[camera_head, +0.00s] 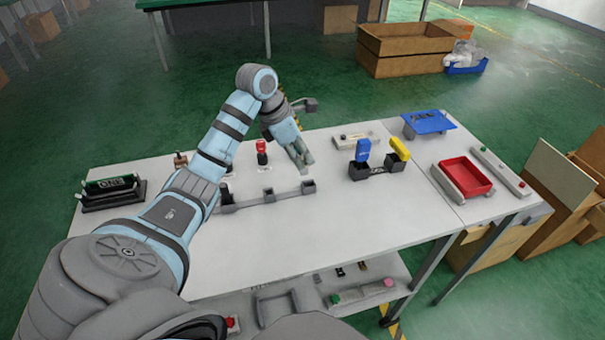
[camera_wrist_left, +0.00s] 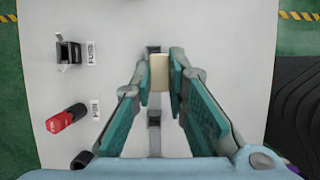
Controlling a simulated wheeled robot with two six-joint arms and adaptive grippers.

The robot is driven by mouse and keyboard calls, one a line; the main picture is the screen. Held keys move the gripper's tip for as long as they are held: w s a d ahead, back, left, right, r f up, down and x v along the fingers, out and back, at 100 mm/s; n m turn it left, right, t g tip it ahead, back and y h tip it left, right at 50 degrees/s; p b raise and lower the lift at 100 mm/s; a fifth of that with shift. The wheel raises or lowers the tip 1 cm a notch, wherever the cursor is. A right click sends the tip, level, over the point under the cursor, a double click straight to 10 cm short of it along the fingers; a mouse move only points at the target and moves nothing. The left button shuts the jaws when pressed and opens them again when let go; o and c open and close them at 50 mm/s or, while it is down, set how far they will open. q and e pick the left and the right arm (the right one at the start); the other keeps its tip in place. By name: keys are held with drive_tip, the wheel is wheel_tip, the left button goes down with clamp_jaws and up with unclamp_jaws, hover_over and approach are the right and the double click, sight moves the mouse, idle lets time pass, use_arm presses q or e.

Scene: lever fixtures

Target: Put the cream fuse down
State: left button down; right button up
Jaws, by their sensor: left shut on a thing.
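The cream fuse (camera_wrist_left: 160,72) is a small pale block between the fingertips in the left wrist view. My left gripper (camera_wrist_left: 161,74) is shut on it, one teal-padded finger on each side. In the head view my left gripper (camera_head: 302,157) points down over the far middle of the table, and the fuse cannot be made out there. A dark holder (camera_wrist_left: 68,52) beside a FUSE label stands to the left of the gripper in the wrist view. Whether the fuse touches anything below is hidden. My right gripper is not in view.
A grey rail with sockets (camera_head: 268,192) lies in front of the gripper. A blue lever (camera_head: 362,150) and a yellow lever (camera_head: 400,148) stand to the right, then a red tray (camera_head: 445,180). The table's front middle is clear.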

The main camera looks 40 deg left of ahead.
sight(306, 173)
use_arm(q)
drive_tip(key=x, duration=0.5)
drive_tip(key=a+x, duration=0.1)
drive_tip(key=x, duration=0.1)
drive_tip(key=shift+w+f, duration=0.15)
drive_tip(key=shift+f, duration=0.25)
drive_tip(key=shift+s, duration=0.4)
drive_tip(key=shift+w+a+f, duration=0.1)
drive_tip(key=shift+a+f, duration=0.05)
drive_tip(key=shift+a, duration=0.05)
drive_tip(key=shift+w+f, duration=0.2)
drive_tip(key=c, duration=2)
unclamp_jaws()
drive_tip(key=shift+w+f+b, duration=0.1)
drive_tip(key=shift+f+b, duration=0.05)
drive_tip(key=shift+b, duration=0.2)
drive_tip(key=shift+c, duration=0.2)
drive_tip(key=o, duration=0.3)
drive_tip(key=shift+o, duration=0.8)
drive_tip(key=shift+d+r, duration=0.1)
drive_tip(key=shift+r, duration=0.2)
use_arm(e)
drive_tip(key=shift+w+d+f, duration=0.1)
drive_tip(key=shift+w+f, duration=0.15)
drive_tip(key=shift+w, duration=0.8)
